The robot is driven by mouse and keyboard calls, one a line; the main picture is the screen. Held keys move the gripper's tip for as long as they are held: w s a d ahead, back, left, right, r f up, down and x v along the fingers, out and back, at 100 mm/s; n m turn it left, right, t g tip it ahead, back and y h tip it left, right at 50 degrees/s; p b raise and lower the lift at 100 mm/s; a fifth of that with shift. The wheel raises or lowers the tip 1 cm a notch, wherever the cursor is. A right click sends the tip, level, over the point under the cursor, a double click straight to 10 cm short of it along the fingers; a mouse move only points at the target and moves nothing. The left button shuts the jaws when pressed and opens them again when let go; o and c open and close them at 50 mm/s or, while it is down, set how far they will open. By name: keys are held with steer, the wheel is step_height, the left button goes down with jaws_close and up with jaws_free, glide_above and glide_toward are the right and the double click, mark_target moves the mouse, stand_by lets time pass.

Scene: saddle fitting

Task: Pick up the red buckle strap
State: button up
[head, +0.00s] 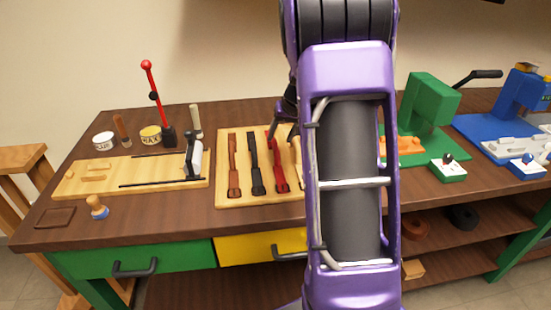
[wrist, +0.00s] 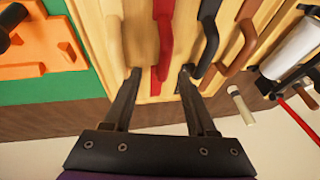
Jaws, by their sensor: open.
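The red buckle strap (head: 279,172) lies on a light wooden board (head: 222,190), right of a black strap (head: 254,165) and a brown strap (head: 233,165). A pale tan strap (wrist: 140,35) is beside it, mostly hidden by my arm in the head view. My gripper (wrist: 159,73) is open and empty. In the wrist view, the curved end of the red strap (wrist: 163,45) appears between its fingertips, and the black strap (wrist: 208,35) is close to the right finger. I cannot tell how high the fingers are above the strap.
A second wooden board (head: 90,185) with a white roller tool (head: 195,160) lies to the left. A red-handled lever (head: 152,95) and jars stand behind it. A green press (head: 430,100) and a blue press (head: 525,100) stand right of my arm.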

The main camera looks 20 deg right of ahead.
mark_target(276, 144)
steer(key=shift+a+b+x, duration=0.15)
steer(key=shift+x, duration=1.25)
steer(key=shift+a+b+x, duration=0.15)
steer(key=shift+x, duration=1.2)
steer(key=shift+s, duration=0.1)
steer(key=shift+c, duration=0.2)
jaws_close()
